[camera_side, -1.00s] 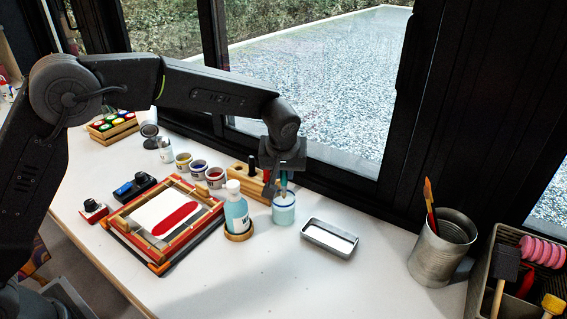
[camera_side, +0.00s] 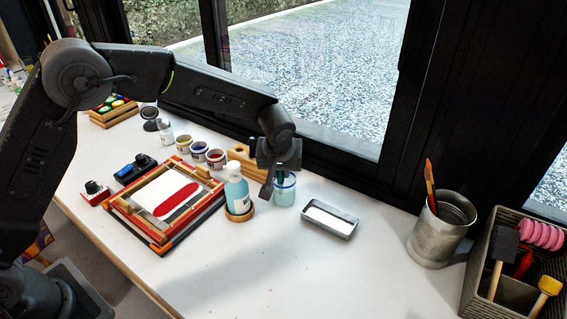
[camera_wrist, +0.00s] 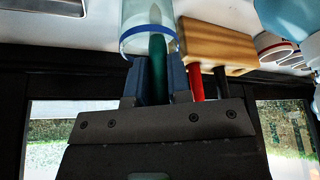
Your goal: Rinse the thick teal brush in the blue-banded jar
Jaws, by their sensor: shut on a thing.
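The blue-banded jar (camera_side: 284,196) stands on the table, with pale blue liquid inside. In the wrist view the jar (camera_wrist: 136,14) shows its blue band around the rim. My gripper (camera_side: 280,170) is right above the jar and shut on the thick teal brush (camera_wrist: 157,72). The brush is between the two blue-grey fingers, and its tip end reaches past the band into the jar. In the side view the brush is mostly hidden by my gripper.
A teal bottle (camera_side: 237,192) stands close left of the jar. A wooden brush block (camera_side: 240,156) is behind it. A shallow metal tray (camera_side: 316,228) lies to the right. A metal can (camera_side: 432,240) with a brush stands farther right. The table front is clear.

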